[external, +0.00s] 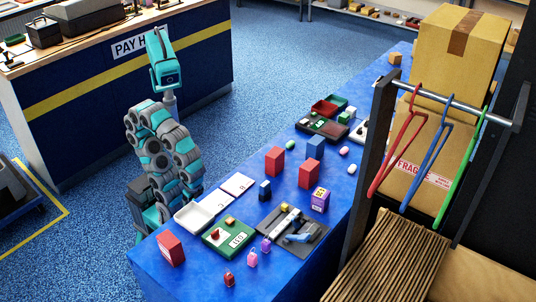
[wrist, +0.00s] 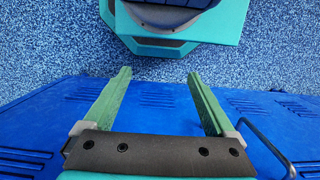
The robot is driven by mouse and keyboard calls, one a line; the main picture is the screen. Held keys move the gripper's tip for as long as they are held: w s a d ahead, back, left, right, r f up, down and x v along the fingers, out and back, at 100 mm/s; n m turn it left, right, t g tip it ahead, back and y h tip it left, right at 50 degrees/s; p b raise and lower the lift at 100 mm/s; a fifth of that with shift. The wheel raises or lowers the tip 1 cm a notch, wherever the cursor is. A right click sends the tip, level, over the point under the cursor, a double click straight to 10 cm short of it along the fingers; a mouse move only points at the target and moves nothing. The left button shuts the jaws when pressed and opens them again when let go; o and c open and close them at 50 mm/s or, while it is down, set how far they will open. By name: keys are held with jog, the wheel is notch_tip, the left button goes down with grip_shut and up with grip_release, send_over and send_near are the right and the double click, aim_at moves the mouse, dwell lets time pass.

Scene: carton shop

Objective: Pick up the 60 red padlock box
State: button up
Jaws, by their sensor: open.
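Several red boxes stand on the blue table: one at the near left corner (external: 171,248), one near the middle (external: 275,161) and one to its right (external: 307,174). I cannot read a 60 or make out a padlock mark on any of them, so I cannot tell which is the 60 red padlock box. My gripper (wrist: 157,75) is open and empty in the wrist view, with its two green fingers apart. No box shows between or near them. In the external view my arm is folded left of the table, and its fingers cannot be made out.
A rack with coloured hangers (external: 432,150) and large cartons (external: 458,52) stand right. Floor behind is open.

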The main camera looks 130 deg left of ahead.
aim_at(172, 247)
jog(key=w+d+r+t+p, duration=0.1)
jog(key=w+d+r+t, duration=0.2)
jog(key=r, duration=0.6)
jog(key=w+d+r+t+h+p, duration=0.1)
jog(key=w+d+r+t, duration=0.1)
jog(key=w+d+r, duration=0.5)
jog(key=w+r+t, duration=0.2)
jog(key=w+r, duration=0.1)
jog(key=r, duration=0.8)
jog(key=shift+m+g, duration=0.3)
jog(key=shift+m, duration=0.4)
jog(key=w+d+r+p, duration=0.1)
jog(key=w+d+r, duration=0.1)
jog(key=w+d, duration=0.2)
jog(key=w+d+r+p, duration=0.1)
jog(key=w+d, duration=0.3)
jog(key=d, duration=0.6)
jog(key=w+d+r+p, duration=0.2)
jog(key=w+d+r, duration=0.1)
jog(key=d, duration=0.3)
jog(key=shift+w+d+r, duration=0.15)
jog(key=shift+w+d, duration=0.25)
jog(key=shift+w, duration=0.25)
jog(key=shift+w+d+f, duration=0.1)
jog(key=shift+d+f, duration=0.1)
jog(key=shift+d, duration=0.1)
jog(key=shift+a+x, duration=0.2)
jog(key=shift+x, duration=3.5)
jog(key=shift+w, duration=0.2)
jog(key=shift+c, duration=0.3)
